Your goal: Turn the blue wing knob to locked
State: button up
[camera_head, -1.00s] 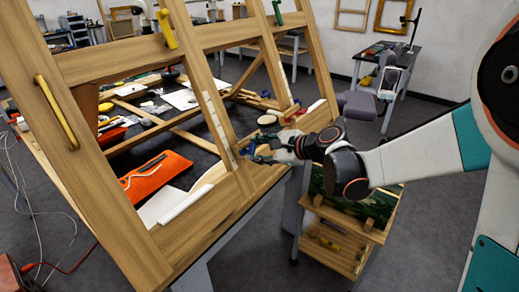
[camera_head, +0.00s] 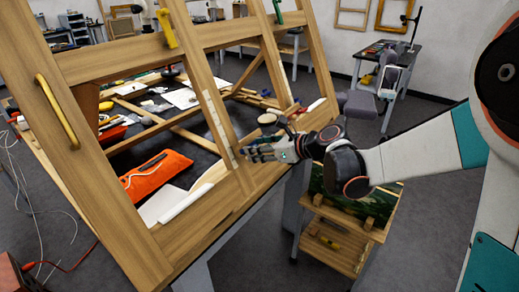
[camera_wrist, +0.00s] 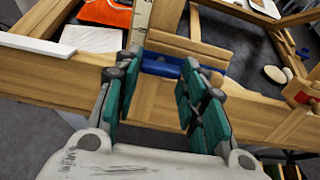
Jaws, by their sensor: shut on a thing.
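The blue wing knob (camera_wrist: 160,68) shows in the wrist view as a blue bar lying across the wooden rail, between my fingertips. My gripper (camera_wrist: 155,82), with teal finger pads, is shut on it, one finger at each side. In the head view my gripper (camera_head: 252,152) is at the lower rail of the leaning wooden frame (camera_head: 178,225), and the knob is hidden behind the fingers there. I cannot read any locked marking.
A yellow handle (camera_head: 57,112) and a yellow knob (camera_head: 166,28) sit on the frame, with a green knob (camera_head: 277,10) farther back. An orange pouch (camera_head: 157,175) lies behind the rail. A wooden cart (camera_head: 335,245) stands below my wrist.

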jog(key=shift+m, duration=0.3)
jog(key=o, duration=1.1)
jog(key=shift+c, duration=0.2)
jog(key=shift+d, duration=0.1)
jog(key=v, duration=1.2)
jog(key=shift+f, duration=0.1)
